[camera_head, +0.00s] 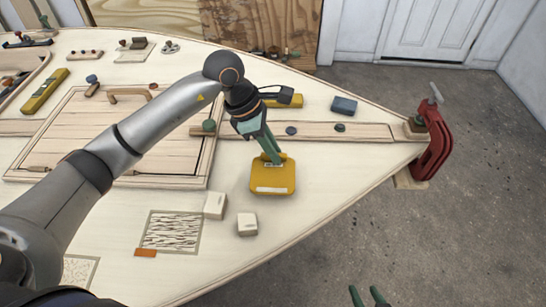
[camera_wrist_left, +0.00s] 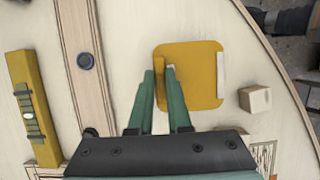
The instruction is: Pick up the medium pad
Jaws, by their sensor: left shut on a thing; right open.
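A yellow square pad (camera_head: 273,178) with a white strip along its near edge is on the pale plywood deck, or just above it; I cannot tell which. It also shows in the left wrist view (camera_wrist_left: 195,75). My left gripper (camera_head: 273,156) comes down from above, its green fingers shut on the raised grip at the pad's far edge. In the left wrist view the fingertips (camera_wrist_left: 160,80) are on either side of this yellow grip. My right gripper (camera_head: 368,297) shows only its green fingertips at the bottom edge, apart and empty.
Two small cream blocks (camera_head: 215,205) (camera_head: 247,224) sit near the pad. A yellow tool (camera_head: 284,98) and a blue-grey block (camera_head: 344,106) lie behind my left gripper. A red clamp (camera_head: 433,142) grips the hull's tip. The deck right of the pad is clear.

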